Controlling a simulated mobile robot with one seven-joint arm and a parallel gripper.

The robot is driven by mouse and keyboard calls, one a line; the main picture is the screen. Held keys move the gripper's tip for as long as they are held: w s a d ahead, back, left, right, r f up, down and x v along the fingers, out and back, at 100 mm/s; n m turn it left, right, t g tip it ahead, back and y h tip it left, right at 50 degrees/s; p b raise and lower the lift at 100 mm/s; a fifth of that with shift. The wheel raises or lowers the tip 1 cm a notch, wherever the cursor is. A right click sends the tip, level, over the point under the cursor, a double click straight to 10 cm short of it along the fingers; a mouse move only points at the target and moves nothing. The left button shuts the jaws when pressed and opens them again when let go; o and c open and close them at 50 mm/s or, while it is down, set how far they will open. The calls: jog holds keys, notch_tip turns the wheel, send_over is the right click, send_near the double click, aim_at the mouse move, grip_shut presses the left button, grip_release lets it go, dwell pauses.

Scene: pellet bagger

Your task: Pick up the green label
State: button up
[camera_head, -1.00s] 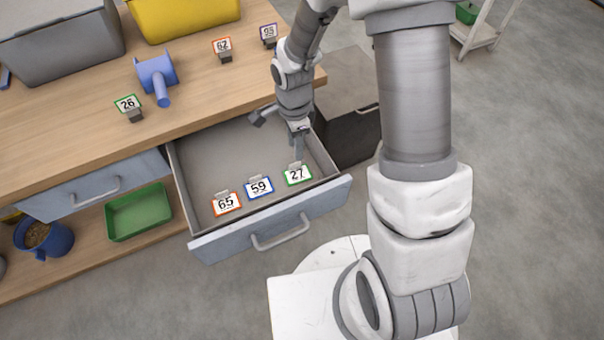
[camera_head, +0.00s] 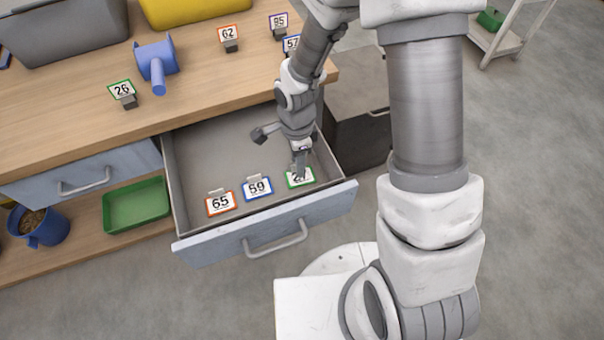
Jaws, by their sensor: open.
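A green-bordered label reading 27 (camera_head: 300,181) lies in the open drawer (camera_head: 240,150), at its right front. My gripper (camera_head: 301,168) is open, pointing down over this label. Its fingertips cover the upper part of the number; I cannot tell whether they touch it. An orange-bordered label 65 (camera_head: 220,204) and a blue-bordered label 59 (camera_head: 257,189) lie to its left in the drawer. Another green-bordered label, 26 (camera_head: 122,90), stands in a grey holder on the wooden worktop.
The worktop (camera_head: 60,130) also holds a blue scoop (camera_head: 156,62), a grey bin (camera_head: 65,35), a yellow bin (camera_head: 190,10) and labels 62 (camera_head: 228,34), 95 (camera_head: 278,22) and 57 (camera_head: 291,44). A green tray (camera_head: 136,205) and blue jug (camera_head: 40,226) are on the lower shelf.

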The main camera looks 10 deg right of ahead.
jog(key=shift+c, duration=0.3)
grip_shut()
dwell(1.1)
